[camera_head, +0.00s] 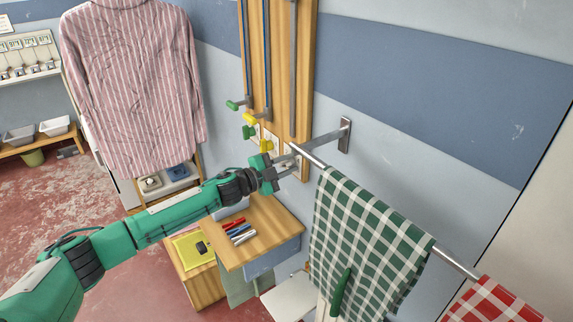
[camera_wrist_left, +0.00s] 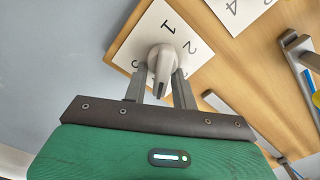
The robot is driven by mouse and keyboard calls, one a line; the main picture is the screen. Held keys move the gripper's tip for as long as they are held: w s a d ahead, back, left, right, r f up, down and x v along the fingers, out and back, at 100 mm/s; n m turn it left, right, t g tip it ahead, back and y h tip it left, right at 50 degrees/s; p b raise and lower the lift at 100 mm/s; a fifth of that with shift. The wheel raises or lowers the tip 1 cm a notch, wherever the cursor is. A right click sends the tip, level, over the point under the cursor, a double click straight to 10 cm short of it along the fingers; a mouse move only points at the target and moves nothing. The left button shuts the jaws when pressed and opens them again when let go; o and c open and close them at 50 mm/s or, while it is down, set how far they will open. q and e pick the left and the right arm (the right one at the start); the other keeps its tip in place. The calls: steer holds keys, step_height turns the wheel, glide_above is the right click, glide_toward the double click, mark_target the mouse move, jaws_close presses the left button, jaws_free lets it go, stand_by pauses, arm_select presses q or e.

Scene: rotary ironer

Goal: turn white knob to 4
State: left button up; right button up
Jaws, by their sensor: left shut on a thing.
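In the left wrist view, the white knob (camera_wrist_left: 161,58) sits on a white card (camera_wrist_left: 133,37) printed with numbers; a 1 and a 2 are readable beside it. The knob's narrow ridge points toward my gripper's palm. The fingers of my left gripper (camera_wrist_left: 161,82) are on either side of the knob and shut on it. In the head view, my left gripper (camera_head: 290,163) reaches the wooden wall board (camera_head: 281,60), and the knob is mostly hidden there. Which number the knob points to cannot be told. My right gripper is not in view.
A metal rail (camera_head: 455,262) with a green checked cloth (camera_head: 365,235) runs close to the right of my gripper. Green and yellow handles (camera_head: 255,117) are above it. A small wooden table (camera_head: 262,218) with pens stands below. A striped shirt (camera_head: 130,80) hangs at left.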

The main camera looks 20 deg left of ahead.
arm_select(q)
steer(key=shift+f, duration=0.1)
stand_by(0.3)
steer(key=o, duration=0.7)
steer(key=shift+a, duration=0.1)
steer(key=b+v, duration=0.3)
steer(key=v, duration=1)
steer(key=shift+s+a+b, duration=0.2)
steer(key=shift+s+b, duration=0.05)
steer(key=shift+b, duration=0.05)
steer(key=shift+f, duration=0.1)
